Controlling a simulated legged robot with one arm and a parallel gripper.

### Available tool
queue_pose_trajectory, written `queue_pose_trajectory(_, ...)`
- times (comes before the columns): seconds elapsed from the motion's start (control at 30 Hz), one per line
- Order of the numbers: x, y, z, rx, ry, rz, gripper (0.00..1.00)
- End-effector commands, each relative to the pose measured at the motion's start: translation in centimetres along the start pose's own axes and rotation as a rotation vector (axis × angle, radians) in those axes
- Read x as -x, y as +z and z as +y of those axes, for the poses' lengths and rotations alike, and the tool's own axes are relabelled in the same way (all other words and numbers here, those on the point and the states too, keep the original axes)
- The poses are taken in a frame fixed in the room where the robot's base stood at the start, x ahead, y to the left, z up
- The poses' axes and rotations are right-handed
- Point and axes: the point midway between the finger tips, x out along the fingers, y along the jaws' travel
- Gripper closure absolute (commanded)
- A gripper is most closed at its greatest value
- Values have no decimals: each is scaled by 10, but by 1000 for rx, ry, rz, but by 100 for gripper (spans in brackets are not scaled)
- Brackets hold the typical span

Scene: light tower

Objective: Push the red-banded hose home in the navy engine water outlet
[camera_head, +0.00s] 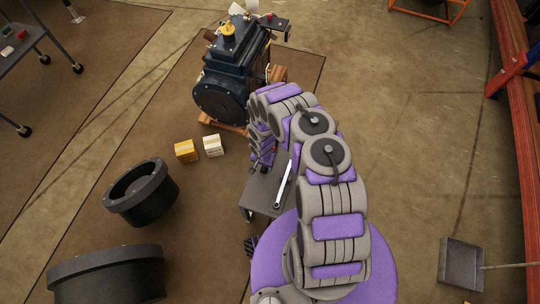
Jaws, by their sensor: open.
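The navy engine (222,92) stands on a wooden pallet at the upper middle, with a yellow cap (229,30) on top. A small red part (268,15) shows by a dark bracket at its far upper right; I cannot tell whether it is the hose's red band. A short brown piece (210,36) sticks out at the engine's top left. I cannot make out the water outlet or the hose for sure.
The grey cart (262,193) bears a wrench (283,187). Yellow (186,151) and white (212,145) boxes lie left of it. Two black round tubs (142,194) stand lower left. A dustpan (461,264) lies lower right. Floor right of the engine is clear.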

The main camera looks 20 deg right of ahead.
Motion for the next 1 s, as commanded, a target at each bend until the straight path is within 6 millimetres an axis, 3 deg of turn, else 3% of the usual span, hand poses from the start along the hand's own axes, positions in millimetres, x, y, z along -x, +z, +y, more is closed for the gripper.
queue_pose_trajectory(0.03, -14, 1, 1, 1, 0, -2, 38)
queue_pose_trajectory(0.2, -30, 0, 0, -1, -2, 0, 38)
queue_pose_trajectory(0.5, -31, -1, 0, -1, -2, 1, 39)
queue_pose_trajectory(1.0, -31, 0, 0, -1, -1, 1, 86)
